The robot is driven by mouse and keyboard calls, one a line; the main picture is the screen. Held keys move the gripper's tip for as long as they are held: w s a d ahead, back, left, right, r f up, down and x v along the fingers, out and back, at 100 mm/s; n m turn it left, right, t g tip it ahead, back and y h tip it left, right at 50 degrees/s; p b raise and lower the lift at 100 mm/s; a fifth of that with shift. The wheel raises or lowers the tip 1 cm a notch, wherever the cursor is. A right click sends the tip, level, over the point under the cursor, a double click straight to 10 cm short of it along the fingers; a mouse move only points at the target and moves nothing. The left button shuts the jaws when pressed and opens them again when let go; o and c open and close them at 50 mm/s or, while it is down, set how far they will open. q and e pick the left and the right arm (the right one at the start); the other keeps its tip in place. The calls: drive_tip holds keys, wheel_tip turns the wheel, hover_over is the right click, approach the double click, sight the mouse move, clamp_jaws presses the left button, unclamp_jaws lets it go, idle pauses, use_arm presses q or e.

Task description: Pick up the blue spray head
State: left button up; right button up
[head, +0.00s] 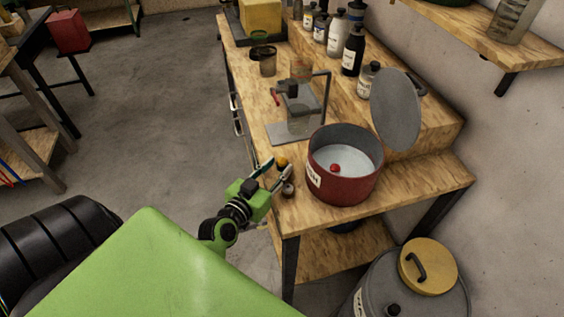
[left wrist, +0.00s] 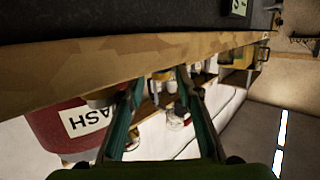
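I cannot make out a blue spray head in either view. My left gripper (head: 277,170) is at the near left edge of the wooden workbench (head: 400,208), left of the red wash pot. Its two fingers are spread apart in the left wrist view (left wrist: 160,85), with no held thing visible between them. A small orange-yellow item (head: 282,161) and a small brown bottle (head: 288,189) are close to the fingertips. Whether the fingers touch them is unclear. My right gripper is not in view.
The red wash pot (head: 327,189) stands open, its grey lid (head: 396,110) raised behind it. A metal stand (head: 292,130), a dark cup (head: 264,62) and several bottles (head: 353,50) occupy the bench farther back. A grey drum with a yellow lid (head: 428,266) stands at lower right.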

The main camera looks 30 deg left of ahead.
sight(280, 165)
use_arm(q)
drive_tip(key=x, duration=0.3)
drive_tip(key=shift+w+a+f+p, duration=0.1)
drive_tip(key=shift+w+f+p, duration=0.1)
drive_tip(key=shift+w+p, duration=0.15)
clamp_jaws()
drive_tip(key=shift+r, duration=0.1)
